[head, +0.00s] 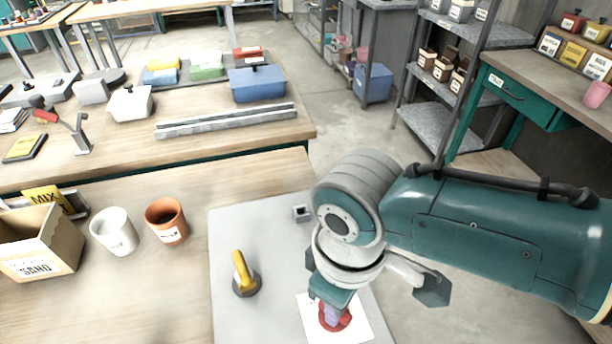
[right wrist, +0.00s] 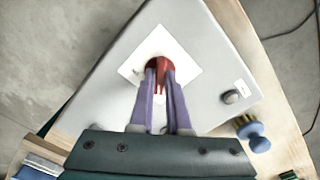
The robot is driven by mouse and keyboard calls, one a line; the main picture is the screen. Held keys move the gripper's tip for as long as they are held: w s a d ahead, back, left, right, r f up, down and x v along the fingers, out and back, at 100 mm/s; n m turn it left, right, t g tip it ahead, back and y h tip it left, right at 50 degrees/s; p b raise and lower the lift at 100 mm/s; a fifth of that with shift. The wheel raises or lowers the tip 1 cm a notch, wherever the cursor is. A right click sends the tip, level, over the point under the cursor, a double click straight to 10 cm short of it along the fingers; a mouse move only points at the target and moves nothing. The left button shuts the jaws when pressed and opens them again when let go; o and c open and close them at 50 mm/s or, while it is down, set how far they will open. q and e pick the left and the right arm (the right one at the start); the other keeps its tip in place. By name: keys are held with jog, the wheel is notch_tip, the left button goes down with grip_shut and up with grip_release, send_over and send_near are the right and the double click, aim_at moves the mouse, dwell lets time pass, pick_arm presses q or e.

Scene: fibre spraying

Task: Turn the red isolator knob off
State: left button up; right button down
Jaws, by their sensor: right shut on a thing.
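The red isolator knob (head: 344,323) sits on a white square plate (head: 361,334) on the grey panel (head: 232,318), at the bottom of the head view. In the right wrist view the red knob (right wrist: 158,64) is on the white plate (right wrist: 188,62). My right gripper (head: 331,314) comes down onto the knob from above. Its two purple fingers (right wrist: 161,84) are shut on the knob's raised red grip, which shows between them. The fingers and my wrist hide part of the knob. My left gripper is in neither view.
A terracotta pot (head: 167,222), a white cup (head: 114,231) and a cardboard SAND box (head: 40,243) stand to the left.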

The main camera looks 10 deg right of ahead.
dwell(0.5)
jog(key=c, duration=0.9)
grip_release()
notch_tip(320, 180, up, 10)
jog(key=shift+f+p, duration=0.1)
jog(key=shift+p, duration=1.1)
